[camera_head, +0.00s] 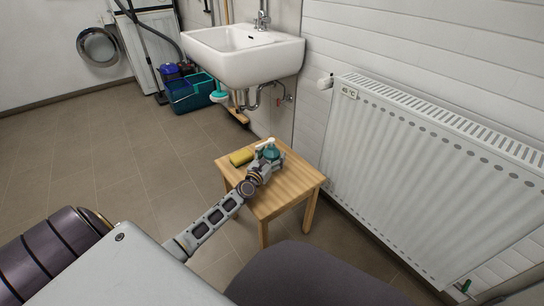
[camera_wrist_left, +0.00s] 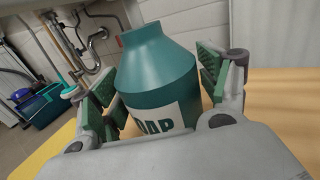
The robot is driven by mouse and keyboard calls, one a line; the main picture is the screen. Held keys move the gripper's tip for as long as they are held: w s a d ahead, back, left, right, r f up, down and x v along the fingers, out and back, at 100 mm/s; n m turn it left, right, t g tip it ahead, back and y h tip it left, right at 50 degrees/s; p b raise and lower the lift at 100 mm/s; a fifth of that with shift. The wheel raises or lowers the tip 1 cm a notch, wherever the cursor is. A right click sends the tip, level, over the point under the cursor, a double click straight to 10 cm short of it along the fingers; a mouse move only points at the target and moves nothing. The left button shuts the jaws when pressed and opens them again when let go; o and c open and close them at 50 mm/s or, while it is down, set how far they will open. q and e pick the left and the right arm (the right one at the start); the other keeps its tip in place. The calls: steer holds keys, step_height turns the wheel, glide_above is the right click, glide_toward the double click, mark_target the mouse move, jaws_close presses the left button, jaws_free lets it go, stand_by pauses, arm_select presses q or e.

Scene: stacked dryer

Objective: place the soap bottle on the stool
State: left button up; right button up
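The teal soap bottle (camera_head: 270,154) is on the wooden stool (camera_head: 292,184), near its back edge. My left gripper (camera_head: 266,163) is at the bottle, low over the stool top. In the left wrist view the bottle (camera_wrist_left: 160,80) is between the gripper's fingers (camera_wrist_left: 163,95), with part of its white label showing. The green pads are close to both sides of the bottle. I cannot tell whether they press on it. The bottle's base is hidden in the wrist view. My right gripper is not in view.
A yellow sponge (camera_head: 241,157) lies on the stool, left of the bottle. A white radiator (camera_head: 420,170) is close on the right. A sink (camera_head: 243,55) hangs behind. A teal bucket (camera_head: 190,93) stands on the floor at the back. The floor on the left is clear.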

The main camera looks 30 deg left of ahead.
arm_select(q)
steer(key=shift+r, duration=0.2)
stand_by(0.4)
steer(key=shift+s+d+p, duration=0.15)
steer(key=shift+s+p, duration=0.05)
steer(key=shift+s, duration=1.8)
steer(key=shift+s+d+p, duration=0.15)
steer(key=shift+s+p, duration=0.1)
steer(key=shift+s, duration=1.7)
steer(key=shift+s+d+p, duration=0.15)
steer(key=shift+s+p, duration=0.05)
steer(key=shift+s, duration=1.8)
steer(key=shift+d, duration=0.1)
